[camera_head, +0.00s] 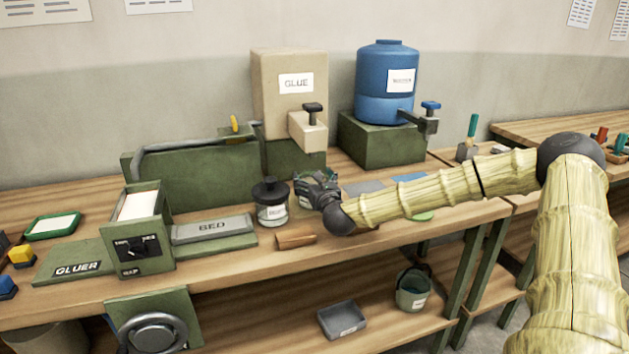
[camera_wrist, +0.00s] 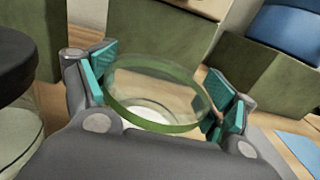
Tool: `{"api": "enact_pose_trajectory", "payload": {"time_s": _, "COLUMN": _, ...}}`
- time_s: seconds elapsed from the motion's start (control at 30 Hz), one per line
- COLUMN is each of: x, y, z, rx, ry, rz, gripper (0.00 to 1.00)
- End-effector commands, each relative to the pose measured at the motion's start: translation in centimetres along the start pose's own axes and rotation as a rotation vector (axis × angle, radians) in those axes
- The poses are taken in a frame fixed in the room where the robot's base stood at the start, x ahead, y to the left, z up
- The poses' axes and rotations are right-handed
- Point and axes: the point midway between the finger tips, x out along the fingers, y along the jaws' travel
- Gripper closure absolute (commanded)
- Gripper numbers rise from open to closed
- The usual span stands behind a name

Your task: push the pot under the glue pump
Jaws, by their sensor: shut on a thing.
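The pot is a clear glass vessel with a green rim (camera_wrist: 150,95), upright between my two teal-padded fingers in the wrist view. My gripper (camera_wrist: 160,95) is shut on it. In the head view my gripper (camera_head: 316,188) is low over the bench and hides most of the pot. The glue pump (camera_head: 308,130) is the beige block with a black knob on the front of the beige GLUE box (camera_head: 290,95). It stands on a green block behind my gripper. The pot is in front of this pump, nearer the bench's front; the exact gap cannot be told.
A jar with a black lid (camera_head: 271,207) stands close left of my gripper, also at the wrist view's left edge (camera_wrist: 20,75). A brown roll (camera_head: 296,241) lies in front. A blue tank (camera_head: 385,85) with a tap stands right. The BED plate (camera_head: 213,228) is left.

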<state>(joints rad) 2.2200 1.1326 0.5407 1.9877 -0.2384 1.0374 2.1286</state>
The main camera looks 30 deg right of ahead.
Motion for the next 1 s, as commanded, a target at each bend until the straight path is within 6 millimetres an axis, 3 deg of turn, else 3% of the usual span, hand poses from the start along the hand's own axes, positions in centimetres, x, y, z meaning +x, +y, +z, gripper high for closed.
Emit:
{"api": "enact_pose_trajectory", "payload": {"time_s": 0.03, "x": 0.0, "y": 0.0, "z": 0.0, "rx": 0.0, "ry": 0.001, "rz": 0.001, "gripper": 0.46}}
{"api": "enact_pose_trajectory", "payload": {"time_s": 0.07, "x": 0.0, "y": 0.0, "z": 0.0, "rx": 0.0, "ry": 0.001, "rz": 0.001, "gripper": 0.14}}
{"api": "enact_pose_trajectory", "payload": {"time_s": 0.13, "x": 0.0, "y": 0.0, "z": 0.0, "rx": 0.0, "ry": 0.0, "rz": 0.001, "gripper": 0.01}}
{"api": "enact_pose_trajectory", "payload": {"time_s": 0.63, "x": -0.5, "y": 0.0, "z": 0.0, "rx": 0.001, "ry": 0.0, "rz": 0.001, "gripper": 0.0}}
{"api": "enact_pose_trajectory", "payload": {"time_s": 1.0, "x": -6.0, "y": 0.0, "z": 0.0, "rx": 0.005, "ry": 0.0, "rz": 0.001, "gripper": 0.0}}
